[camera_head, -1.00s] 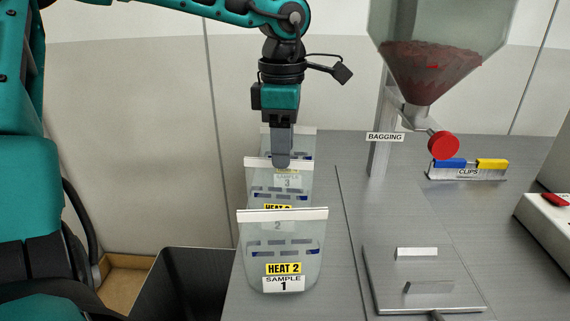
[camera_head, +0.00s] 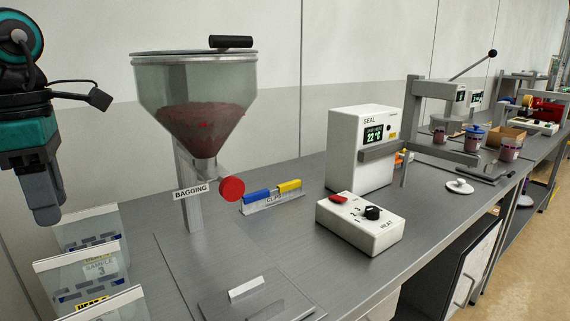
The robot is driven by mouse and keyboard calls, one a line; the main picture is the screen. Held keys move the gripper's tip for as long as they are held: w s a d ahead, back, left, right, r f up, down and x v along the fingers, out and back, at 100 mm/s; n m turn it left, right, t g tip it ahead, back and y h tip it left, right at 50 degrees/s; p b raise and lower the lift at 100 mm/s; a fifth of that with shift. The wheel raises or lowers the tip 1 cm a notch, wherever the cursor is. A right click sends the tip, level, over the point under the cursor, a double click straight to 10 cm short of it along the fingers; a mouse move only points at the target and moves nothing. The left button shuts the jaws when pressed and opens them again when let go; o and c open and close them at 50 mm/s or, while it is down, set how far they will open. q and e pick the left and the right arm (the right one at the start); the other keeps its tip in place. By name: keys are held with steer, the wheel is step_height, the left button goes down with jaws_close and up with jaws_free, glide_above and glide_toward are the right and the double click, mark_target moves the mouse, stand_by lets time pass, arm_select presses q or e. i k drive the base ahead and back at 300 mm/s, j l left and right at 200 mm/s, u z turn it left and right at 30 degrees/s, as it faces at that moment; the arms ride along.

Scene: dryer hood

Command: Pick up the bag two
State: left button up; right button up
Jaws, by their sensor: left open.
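Several clear bags with white top strips stand in a row at the lower left in the head view. The middle one, bag two (camera_head: 78,251), has its top strip in sight; its lower part is partly hidden by the front bag (camera_head: 108,303), which the picture's bottom edge cuts off. The rear bag (camera_head: 92,231) stands behind it, and a "SAMPLE 3" label shows through the middle bag. My left gripper (camera_head: 46,214) points down, open and empty, above and left of the bags' strips. Its fingers overlap from this side. My right gripper is out of view.
A bagging hopper (camera_head: 203,120) with a red knob (camera_head: 231,189) stands right of the bags. Beyond are a clip rack (camera_head: 272,200), a heat control box (camera_head: 360,222) and a seal machine (camera_head: 362,148). A flat plate (camera_head: 262,302) lies at the bench front.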

mark_target(72, 281)
steer(key=k, duration=0.9)
